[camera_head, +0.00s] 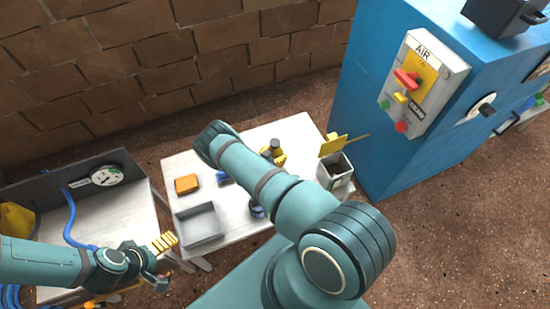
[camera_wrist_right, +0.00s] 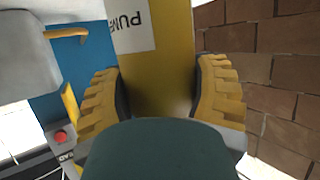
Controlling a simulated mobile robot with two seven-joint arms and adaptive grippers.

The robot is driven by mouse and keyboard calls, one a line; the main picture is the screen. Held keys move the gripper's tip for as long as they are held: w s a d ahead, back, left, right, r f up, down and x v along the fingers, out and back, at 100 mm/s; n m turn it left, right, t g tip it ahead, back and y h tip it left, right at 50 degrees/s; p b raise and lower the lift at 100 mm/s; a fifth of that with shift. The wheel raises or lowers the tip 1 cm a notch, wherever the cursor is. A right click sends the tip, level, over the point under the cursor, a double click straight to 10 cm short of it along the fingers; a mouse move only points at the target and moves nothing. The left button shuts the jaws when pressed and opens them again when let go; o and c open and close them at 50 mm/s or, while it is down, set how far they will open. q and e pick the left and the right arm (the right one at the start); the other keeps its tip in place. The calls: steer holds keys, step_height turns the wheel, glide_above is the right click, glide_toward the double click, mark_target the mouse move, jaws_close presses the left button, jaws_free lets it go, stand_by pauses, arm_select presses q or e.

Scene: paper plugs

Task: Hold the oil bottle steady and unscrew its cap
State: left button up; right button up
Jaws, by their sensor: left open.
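The yellow oil bottle (camera_head: 278,157) with a dark cap (camera_head: 275,144) stands on the white table, partly hidden by my right arm. In the right wrist view the yellow bottle (camera_wrist_right: 165,75), with an upside-down white label, lies between the ridged yellow fingers of my right gripper (camera_wrist_right: 158,88). Their dark pads meet its sides, so the gripper looks shut on it. A dark rounded shape covers the lower middle of that view. My left gripper (camera_head: 168,262) is open and empty at the lower left, well away from the bottle.
On the white table (camera_head: 180,160) are a grey tray (camera_head: 200,225), an orange block (camera_head: 187,184) and a bin (camera_head: 335,172) with a yellow flap. A second table with a gauge panel (camera_head: 105,176) and blue hose stands left. The blue cabinet (camera_head: 365,130) is right.

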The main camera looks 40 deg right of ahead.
mark_target(274, 143)
step_height(274, 143, up, 10)
steer(key=p, duration=0.3)
stand_by(0.4)
steer(key=o, duration=0.3)
steer(key=c, duration=0.4)
steer(key=shift+r, duration=0.1)
